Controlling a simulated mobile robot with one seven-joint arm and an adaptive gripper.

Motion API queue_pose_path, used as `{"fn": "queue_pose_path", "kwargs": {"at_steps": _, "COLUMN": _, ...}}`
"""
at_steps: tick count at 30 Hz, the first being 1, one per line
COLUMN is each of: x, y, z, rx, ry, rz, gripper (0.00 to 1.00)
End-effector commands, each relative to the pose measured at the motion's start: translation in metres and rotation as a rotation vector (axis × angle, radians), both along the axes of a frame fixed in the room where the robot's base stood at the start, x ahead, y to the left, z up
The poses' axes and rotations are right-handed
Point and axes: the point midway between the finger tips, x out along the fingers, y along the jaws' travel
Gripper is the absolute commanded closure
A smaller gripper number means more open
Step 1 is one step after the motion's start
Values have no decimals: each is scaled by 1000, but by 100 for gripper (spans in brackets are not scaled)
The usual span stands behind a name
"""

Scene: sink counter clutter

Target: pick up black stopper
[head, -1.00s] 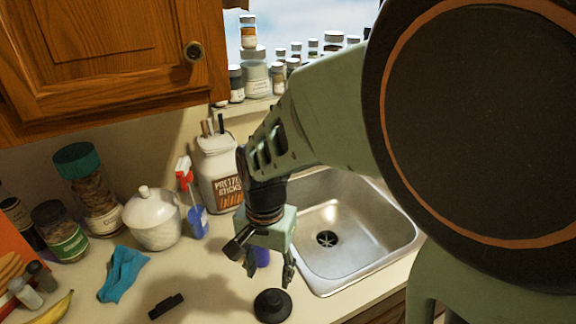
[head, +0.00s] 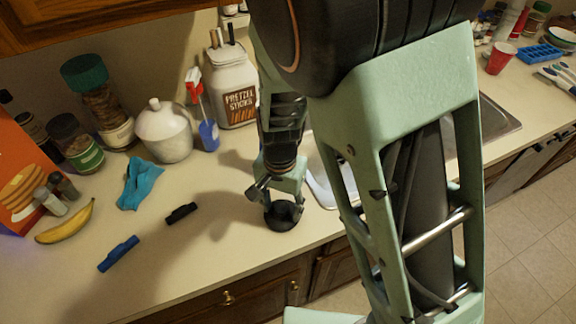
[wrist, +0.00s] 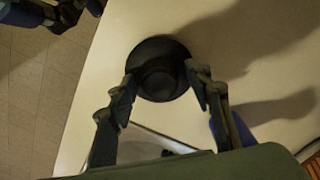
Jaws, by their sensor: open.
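The black stopper (head: 283,217) is a round, dark piece with a raised centre, standing on the counter near its front edge. It also shows in the wrist view (wrist: 158,70), between the fingertips. My gripper (head: 279,201) points down over the stopper with its fingers apart. In the wrist view my gripper (wrist: 161,76) is open, one fingertip at each side of the stopper. Whether the fingers touch it I cannot tell. In the head view the fingers hide part of the stopper.
A black clip-like object (head: 181,213) and a blue one (head: 118,254) lie to the left, with a banana (head: 65,222) and blue cloth (head: 138,184). A white jar (head: 164,132) and a pretzel jar (head: 233,90) stand behind. The sink (head: 320,178) is right, partly hidden by my arm.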

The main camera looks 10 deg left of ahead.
Motion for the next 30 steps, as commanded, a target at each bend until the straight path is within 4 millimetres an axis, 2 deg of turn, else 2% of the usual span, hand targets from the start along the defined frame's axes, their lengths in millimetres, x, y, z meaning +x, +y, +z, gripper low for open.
{"fn": "queue_pose_path", "kwargs": {"at_steps": 7, "x": 0, "y": 0, "z": -1, "rx": 1, "ry": -1, "rz": 0, "gripper": 55}}
{"fn": "queue_pose_path", "kwargs": {"at_steps": 19, "x": 0, "y": 0, "z": -1, "rx": 0, "ry": 0, "rz": 0, "gripper": 98}}
{"fn": "queue_pose_path", "kwargs": {"at_steps": 30, "x": 0, "y": 0, "z": 3, "rx": 1, "ry": -1, "rz": 0, "gripper": 99}}
